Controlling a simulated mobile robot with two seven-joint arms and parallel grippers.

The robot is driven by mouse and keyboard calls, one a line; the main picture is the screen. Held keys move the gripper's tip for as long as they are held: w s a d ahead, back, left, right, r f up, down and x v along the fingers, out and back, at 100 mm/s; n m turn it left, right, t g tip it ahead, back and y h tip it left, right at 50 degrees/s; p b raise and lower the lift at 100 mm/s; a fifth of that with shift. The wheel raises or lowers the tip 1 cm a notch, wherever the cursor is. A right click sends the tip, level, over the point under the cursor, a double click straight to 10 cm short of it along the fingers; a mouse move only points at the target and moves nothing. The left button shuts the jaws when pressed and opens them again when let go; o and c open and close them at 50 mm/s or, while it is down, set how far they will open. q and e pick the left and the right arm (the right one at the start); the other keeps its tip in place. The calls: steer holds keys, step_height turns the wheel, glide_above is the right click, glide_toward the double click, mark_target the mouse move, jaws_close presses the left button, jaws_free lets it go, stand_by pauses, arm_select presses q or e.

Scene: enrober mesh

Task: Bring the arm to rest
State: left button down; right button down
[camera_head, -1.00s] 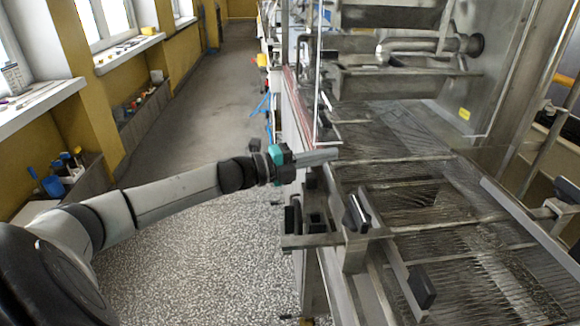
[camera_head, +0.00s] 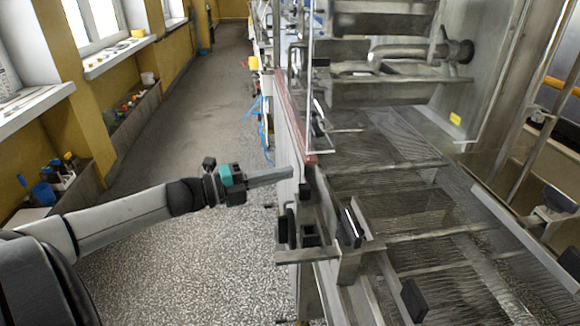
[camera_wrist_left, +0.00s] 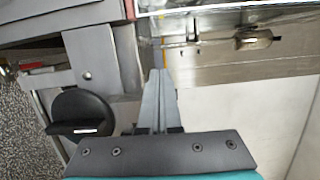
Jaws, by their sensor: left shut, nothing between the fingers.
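My left arm comes in from the lower left of the head view. Its left gripper (camera_head: 290,172) is shut and empty, with its grey fingers pointing right, beside the left edge of the enrober machine. The fingers also show closed together in the left wrist view (camera_wrist_left: 158,72), with metal machine parts around and behind them. The steel enrober with its wire mesh belt (camera_head: 440,250) fills the right side of the head view. I cannot tell whether the fingertips touch the machine's side. My right gripper is in neither view.
Black knobs and clamps (camera_head: 350,228) stick out along the machine's near left edge. In the left wrist view a black round knob (camera_wrist_left: 82,115) is left of the fingers. The speckled floor aisle (camera_head: 190,110) between the machine and the windowed wall is open.

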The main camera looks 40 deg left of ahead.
arm_select(q)
steer(key=s+a+f+n+y, duration=0.1)
steer(key=a+f+n+y, duration=0.25)
steer(key=f, duration=0.35)
steer(key=s+a+f+n+y, duration=0.1)
steer(key=a+f+n+y, duration=0.3)
steer(key=f, duration=0.4)
steer(key=s+f+n+g+y, duration=0.2)
steer(key=s+f+n, duration=0.2)
steer(key=f, duration=0.4)
steer(key=s+f+n+g+y, duration=0.1)
steer(key=s+f+n, duration=0.25)
steer(key=f, duration=0.55)
steer(key=s+d+f+n+g, duration=0.2)
steer(key=s+d+f+g, duration=0.1)
steer(key=s+f, duration=0.35)
steer(key=s+d+f+n+g, duration=0.2)
steer(key=s+d+f, duration=0.2)
steer(key=s+f, duration=0.25)
steer(key=s+d+f+n+g, duration=0.1)
steer(key=s+d+f+g, duration=0.2)
steer(key=s+d, duration=0.4)
steer(key=s+d+f+n+g, duration=0.2)
steer(key=s+d+f, duration=0.4)
steer(key=s+d, duration=0.2)
steer(key=shift+s+d+f+g+h, duration=0.15)
steer(key=shift+s+f+g+h, duration=0.2)
steer(key=shift+s, duration=0.2)
